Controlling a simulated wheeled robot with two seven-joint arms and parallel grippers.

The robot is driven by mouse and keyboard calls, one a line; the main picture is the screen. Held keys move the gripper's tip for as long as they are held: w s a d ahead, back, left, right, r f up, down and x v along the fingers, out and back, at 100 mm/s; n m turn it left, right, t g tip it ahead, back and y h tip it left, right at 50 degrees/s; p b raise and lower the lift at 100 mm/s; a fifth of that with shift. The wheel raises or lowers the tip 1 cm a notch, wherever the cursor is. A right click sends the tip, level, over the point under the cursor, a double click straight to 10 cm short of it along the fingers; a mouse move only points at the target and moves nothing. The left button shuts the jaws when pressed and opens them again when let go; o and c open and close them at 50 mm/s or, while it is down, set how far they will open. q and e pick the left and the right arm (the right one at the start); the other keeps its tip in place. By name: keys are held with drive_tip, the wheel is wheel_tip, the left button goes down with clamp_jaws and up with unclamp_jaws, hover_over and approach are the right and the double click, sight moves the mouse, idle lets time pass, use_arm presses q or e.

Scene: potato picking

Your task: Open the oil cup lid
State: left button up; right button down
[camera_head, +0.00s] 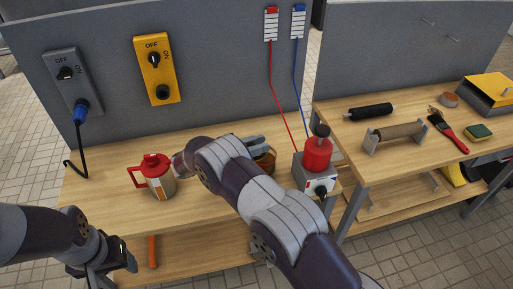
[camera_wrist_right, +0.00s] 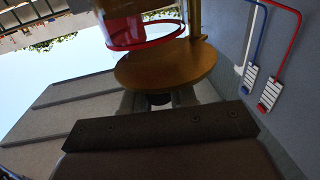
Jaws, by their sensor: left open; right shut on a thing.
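The oil cup, an amber-brown round vessel (camera_head: 266,160), stands on the left workbench and is partly hidden behind my right arm. In the right wrist view an amber-brown disc (camera_wrist_right: 165,64), which looks like its lid, lies right at my right gripper's fingertips. My right gripper (camera_wrist_right: 159,101) is shut on a small dark knob at that disc. In the head view most of my right gripper (camera_head: 250,143) is hidden behind the arm. I cannot tell whether the lid is apart from the cup. My left gripper (camera_head: 108,268) is open and empty, low at the bench's front left.
A red-lidded jug (camera_head: 156,177) stands left of my right wrist. A red device on a grey box (camera_head: 317,157) stands right of the cup. Red and blue lines run up the panel. The right bench (camera_head: 395,158) holds a roller, brush and sponge.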

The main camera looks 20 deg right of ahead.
drive_tip(key=shift+r, duration=0.15)
drive_tip(key=c, duration=0.9)
unclamp_jaws()
drive_tip(key=shift+d, duration=0.1)
drive_tip(key=shift+c, duration=0.2)
drive_tip(key=shift+d, duration=0.1)
drive_tip(key=a+b, duration=0.1)
drive_tip(key=a, duration=0.6)
drive_tip(key=shift+s+a+b, duration=0.15)
drive_tip(key=shift+a+b, duration=0.1)
drive_tip(key=shift+b, duration=0.05)
